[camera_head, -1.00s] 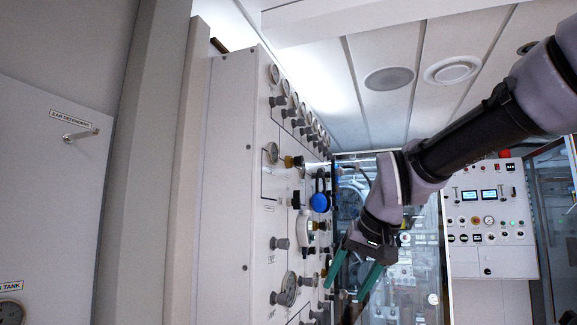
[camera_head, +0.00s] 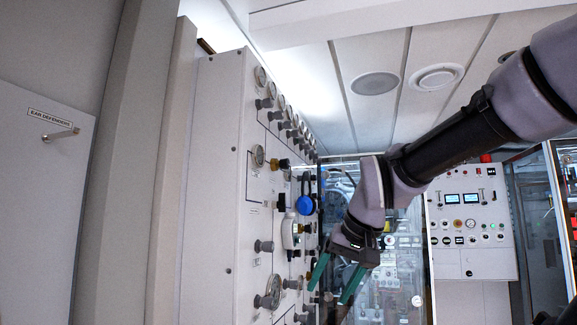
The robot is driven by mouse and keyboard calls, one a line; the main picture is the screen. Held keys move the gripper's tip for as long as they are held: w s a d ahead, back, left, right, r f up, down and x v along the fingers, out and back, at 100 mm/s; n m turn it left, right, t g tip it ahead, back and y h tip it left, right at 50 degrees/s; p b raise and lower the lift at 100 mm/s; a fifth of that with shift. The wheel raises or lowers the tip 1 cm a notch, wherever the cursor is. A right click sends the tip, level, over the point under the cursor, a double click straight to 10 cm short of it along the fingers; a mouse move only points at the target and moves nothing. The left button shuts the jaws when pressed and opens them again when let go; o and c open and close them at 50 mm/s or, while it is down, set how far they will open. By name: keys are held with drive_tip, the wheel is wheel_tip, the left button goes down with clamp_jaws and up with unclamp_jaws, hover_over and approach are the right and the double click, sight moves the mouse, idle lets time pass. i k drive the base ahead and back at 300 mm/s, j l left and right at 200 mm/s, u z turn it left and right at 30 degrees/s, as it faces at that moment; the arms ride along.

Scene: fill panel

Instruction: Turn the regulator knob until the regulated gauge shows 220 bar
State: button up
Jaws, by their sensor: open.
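The fill panel (camera_head: 214,190) stands left of centre, seen at a steep angle. It carries a blue round knob (camera_head: 305,205), a black-and-yellow knob (camera_head: 284,164) and several grey knobs, one of them a grey knob (camera_head: 263,246) lower down. A round gauge (camera_head: 257,156) sits at mid height and a larger gauge (camera_head: 273,291) near the bottom. I cannot tell which knob is the regulator or which gauge is the regulated one, and no dial is readable. My gripper (camera_head: 328,294) is open and empty, its green fingers pointing down, just right of the panel's lower part.
A row of small gauges with grey knobs (camera_head: 266,103) runs along the panel's top. A control box (camera_head: 470,230) with two lit screens is at the right. A grey cabinet door (camera_head: 45,210) with a handle is at the left. A glazed enclosure (camera_head: 398,265) stands behind my gripper.

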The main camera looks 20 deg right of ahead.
sight(284, 163)
drive_tip(key=i+l+u, duration=0.2)
drive_tip(key=l, duration=0.4)
drive_tip(key=i+l+u, duration=0.2)
drive_tip(key=l, duration=0.4)
drive_tip(key=l+u, duration=0.2)
drive_tip(key=l, duration=0.45)
drive_tip(key=i+l+u, duration=0.25)
drive_tip(key=l, duration=0.45)
drive_tip(key=k+l+z, duration=0.1)
drive_tip(key=k+l, duration=0.2)
